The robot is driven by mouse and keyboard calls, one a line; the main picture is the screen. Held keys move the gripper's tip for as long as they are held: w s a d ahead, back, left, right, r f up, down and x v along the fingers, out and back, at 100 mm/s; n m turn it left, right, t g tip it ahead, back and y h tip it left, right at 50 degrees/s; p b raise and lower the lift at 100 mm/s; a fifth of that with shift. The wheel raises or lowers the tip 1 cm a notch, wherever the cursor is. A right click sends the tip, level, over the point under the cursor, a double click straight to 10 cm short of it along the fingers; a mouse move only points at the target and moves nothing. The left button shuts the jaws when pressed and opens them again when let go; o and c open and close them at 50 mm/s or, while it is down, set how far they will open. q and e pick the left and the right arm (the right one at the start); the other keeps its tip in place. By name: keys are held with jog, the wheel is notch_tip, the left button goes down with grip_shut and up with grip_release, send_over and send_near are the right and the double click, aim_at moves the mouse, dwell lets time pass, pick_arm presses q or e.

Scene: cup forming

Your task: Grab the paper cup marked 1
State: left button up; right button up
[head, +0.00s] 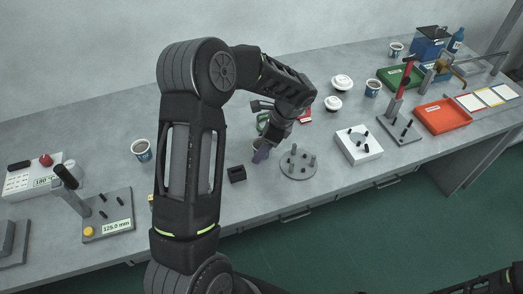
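Paper cups with white rims and blue bands stand on the grey bench: one at the left (141,149), one right of centre (373,88) and one at the far back (396,50). Any number on them is too small to read. My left arm rises through the middle, and its gripper (264,147) points down near the bench. A small dark, purplish object (261,153) with a light upper part is at its fingertips, partly hidden; I cannot tell whether it is held. Only a dark piece of my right arm shows at the lower right edge.
A round grey pegged plate (298,166) and a small black block (237,174) flank the gripper. Nearby are a white pegged block (358,145), white lids (341,82), a red-handled press (404,82), an orange tray (442,115) and a 125.0 mm fixture (105,213).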

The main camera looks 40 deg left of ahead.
pick_arm(q)
jog(key=c, duration=1.4)
